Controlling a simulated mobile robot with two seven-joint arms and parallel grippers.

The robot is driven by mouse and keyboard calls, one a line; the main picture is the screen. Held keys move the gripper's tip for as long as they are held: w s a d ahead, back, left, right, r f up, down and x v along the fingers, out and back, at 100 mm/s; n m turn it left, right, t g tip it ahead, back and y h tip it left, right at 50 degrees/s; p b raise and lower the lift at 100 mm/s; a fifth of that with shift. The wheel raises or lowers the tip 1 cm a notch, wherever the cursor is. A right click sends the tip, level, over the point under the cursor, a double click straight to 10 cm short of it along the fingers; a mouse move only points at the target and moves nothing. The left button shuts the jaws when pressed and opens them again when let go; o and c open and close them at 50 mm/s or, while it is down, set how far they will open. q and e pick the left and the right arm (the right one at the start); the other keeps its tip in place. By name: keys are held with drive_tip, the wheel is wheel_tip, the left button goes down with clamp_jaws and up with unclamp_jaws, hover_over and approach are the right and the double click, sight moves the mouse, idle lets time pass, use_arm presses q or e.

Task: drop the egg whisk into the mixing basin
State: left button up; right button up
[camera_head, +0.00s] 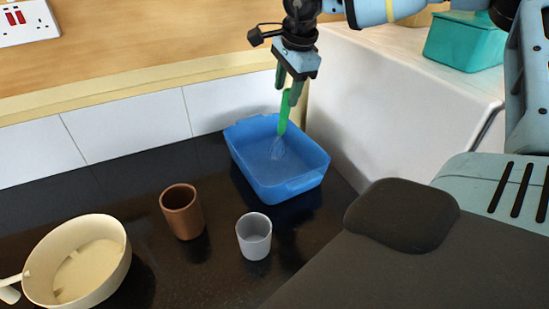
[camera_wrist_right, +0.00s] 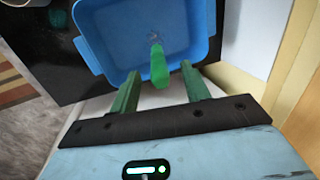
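The blue mixing basin (camera_head: 305,182) stands on the dark counter against the white side panel, and it fills the top of the right wrist view (camera_wrist_right: 97,48). The egg whisk (camera_head: 284,112) is nearly upright, with its green handle up and its wire head down inside the basin. In the right wrist view, the whisk handle (camera_wrist_right: 159,68) lies between the fingers with a gap on each side. My right gripper (camera_head: 288,92) is open above the basin, its green fingers (camera_wrist_right: 160,72) apart. I cannot tell whether the whisk touches the basin floor. My left gripper is out of view.
A brown cup (camera_head: 182,212) and a grey cup (camera_head: 254,237) stand in front of the basin. A cream pan (camera_head: 112,275) is at the lower left. A teal box (camera_head: 465,42) sits on the white surface at right. A tiled wall runs behind.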

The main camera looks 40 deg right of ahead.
drive_tip(key=v, duration=0.7)
drive_tip(key=shift+r+b, duration=0.3)
drive_tip(key=shift+r, duration=0.1)
drive_tip(key=shift+s+f, duration=0.1)
drive_tip(key=shift+s, duration=0.05)
idle(0.4)
